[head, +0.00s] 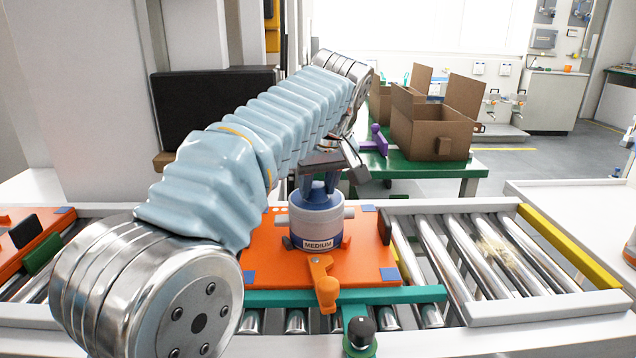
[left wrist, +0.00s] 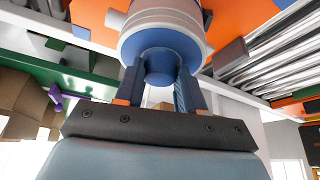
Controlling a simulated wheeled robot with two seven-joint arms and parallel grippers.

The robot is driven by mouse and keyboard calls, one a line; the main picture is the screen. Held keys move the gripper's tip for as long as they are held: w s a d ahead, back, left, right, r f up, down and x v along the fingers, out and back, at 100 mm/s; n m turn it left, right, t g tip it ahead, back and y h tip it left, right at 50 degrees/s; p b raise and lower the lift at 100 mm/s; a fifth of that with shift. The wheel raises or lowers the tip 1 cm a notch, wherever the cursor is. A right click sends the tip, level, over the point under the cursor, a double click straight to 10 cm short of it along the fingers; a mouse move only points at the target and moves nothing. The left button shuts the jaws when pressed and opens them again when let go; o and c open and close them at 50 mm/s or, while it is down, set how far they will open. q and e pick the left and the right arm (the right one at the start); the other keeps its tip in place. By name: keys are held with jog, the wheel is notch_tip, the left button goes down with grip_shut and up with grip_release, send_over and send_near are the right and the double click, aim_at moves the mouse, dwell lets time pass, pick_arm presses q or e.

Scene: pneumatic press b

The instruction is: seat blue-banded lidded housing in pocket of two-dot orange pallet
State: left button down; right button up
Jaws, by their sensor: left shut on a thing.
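The lidded housing (head: 317,222) is a white-grey cylinder with a blue band, side stubs and a MEDIUM label. It stands upright over the middle of the orange pallet (head: 275,272); I cannot tell whether its base is fully down in the pocket, which is hidden under it. My left gripper (head: 320,184) comes from above and is shut on the housing's blue top knob. In the left wrist view both fingers (left wrist: 160,88) flank the blue knob of the housing (left wrist: 165,18). My right gripper is not in view.
Bare rollers (head: 490,255) lie to the right. Another orange pallet (head: 22,238) is at far left. Cardboard boxes (head: 432,128) stand on a green table behind.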

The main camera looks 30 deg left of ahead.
pick_arm(q)
jog(key=c, duration=0.6)
grip_release()
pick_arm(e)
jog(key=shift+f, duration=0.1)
pick_arm(q)
jog(key=p+v, duration=0.3)
jog(key=v, duration=1)
jog(key=shift+r, duration=0.4)
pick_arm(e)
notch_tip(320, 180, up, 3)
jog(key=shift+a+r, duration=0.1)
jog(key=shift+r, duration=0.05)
pick_arm(q)
jog(key=shift+s+d, duration=0.1)
jog(key=shift+d, duration=0.05)
